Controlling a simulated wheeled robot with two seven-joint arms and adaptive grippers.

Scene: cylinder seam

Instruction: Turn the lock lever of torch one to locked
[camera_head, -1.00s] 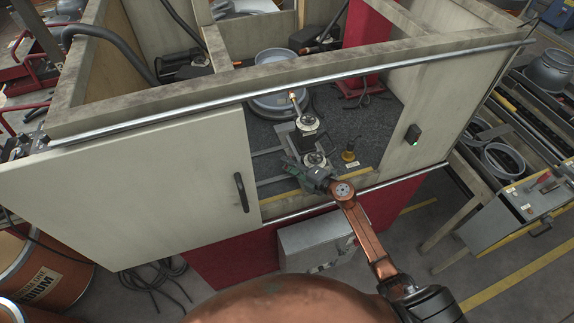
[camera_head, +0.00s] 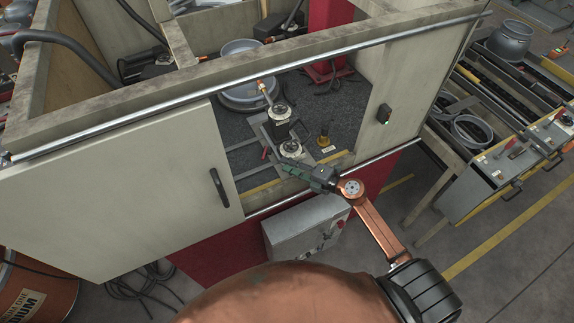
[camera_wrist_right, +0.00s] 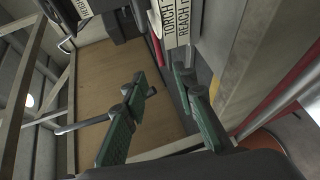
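The torch (camera_head: 263,88) has a copper-coloured tip and rises from a dark cylindrical unit (camera_head: 279,115) with a pale round top, inside the booth. My right gripper (camera_head: 292,169) is just in front of the round top at the booth opening. In the right wrist view its green-padded fingers (camera_wrist_right: 160,80) stand apart with nothing between them. A white label (camera_wrist_right: 178,20) there reads "TORCH". My left gripper is out of view.
A rail (camera_head: 250,80) and frame cross above the opening. The pale sliding door (camera_head: 120,180) covers the left side. A grey box (camera_head: 305,228) is below, and a control desk (camera_head: 500,165) stands at right.

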